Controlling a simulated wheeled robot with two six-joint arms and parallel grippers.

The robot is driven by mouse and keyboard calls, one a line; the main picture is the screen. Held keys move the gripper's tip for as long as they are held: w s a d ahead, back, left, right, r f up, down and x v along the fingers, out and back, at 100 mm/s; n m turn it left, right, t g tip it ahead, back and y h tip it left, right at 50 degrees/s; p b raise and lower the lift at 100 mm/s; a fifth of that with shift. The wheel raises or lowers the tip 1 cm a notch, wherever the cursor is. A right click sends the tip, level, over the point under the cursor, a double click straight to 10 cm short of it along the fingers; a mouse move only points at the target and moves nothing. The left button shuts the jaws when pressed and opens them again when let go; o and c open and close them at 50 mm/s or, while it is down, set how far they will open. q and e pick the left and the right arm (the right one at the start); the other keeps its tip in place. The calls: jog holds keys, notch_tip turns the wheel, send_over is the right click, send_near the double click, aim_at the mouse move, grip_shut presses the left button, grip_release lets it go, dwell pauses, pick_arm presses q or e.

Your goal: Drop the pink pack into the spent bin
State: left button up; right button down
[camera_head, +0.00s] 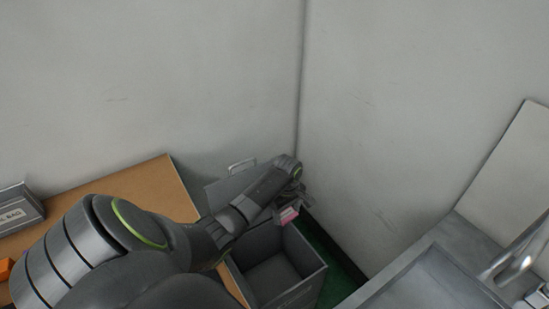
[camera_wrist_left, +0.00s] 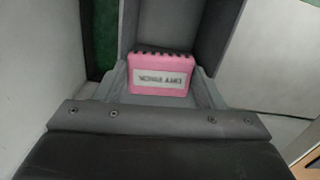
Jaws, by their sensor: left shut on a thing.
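The pink pack (camera_head: 288,215) is held by my left gripper (camera_head: 291,204) above the open dark grey bin (camera_head: 312,280), near its back right edge. In the left wrist view the pack (camera_wrist_left: 160,78) sits between the fingers with a white label facing the camera, and the grey bin walls (camera_wrist_left: 220,30) show beyond it. The left gripper is shut on the pack. A grey panel with a handle (camera_head: 228,186) stands up at the back of the bin. Lettering on the bin's front is too faint to read. My right gripper is not in view.
A brown-topped table (camera_head: 165,185) lies left of the bin, with a grey labelled box (camera_head: 20,208) and an orange thing (camera_head: 5,268) on it. A grey sink unit (camera_head: 400,280) with a metal tap (camera_head: 515,258) stands at the right. Walls close off the back corner.

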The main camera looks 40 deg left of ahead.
pick_arm(q)
jog(key=s+a+f+n+b, duration=0.2)
jog(key=f+n+b, duration=0.2)
jog(key=f, duration=0.5)
jog(key=s+a+f+n+b, duration=0.1)
jog(key=f+n+b, duration=0.3)
jog(key=f, duration=0.5)
jog(key=s+n, duration=0.1)
jog(key=n, duration=0.1)
jog(key=shift+s+a+f+n, duration=0.2)
jog(key=shift+a+f+n, duration=0.05)
jog(key=shift+a+n, duration=0.1)
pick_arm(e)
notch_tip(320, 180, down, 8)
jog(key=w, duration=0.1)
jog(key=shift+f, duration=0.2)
pick_arm(q)
jog(key=o, duration=1.1)
jog(key=shift+c, duration=0.2)
jog(key=shift+r, duration=0.1)
notch_tip(320, 180, up, 17)
jog(key=p, duration=0.3)
jog(key=shift+r, duration=0.2)
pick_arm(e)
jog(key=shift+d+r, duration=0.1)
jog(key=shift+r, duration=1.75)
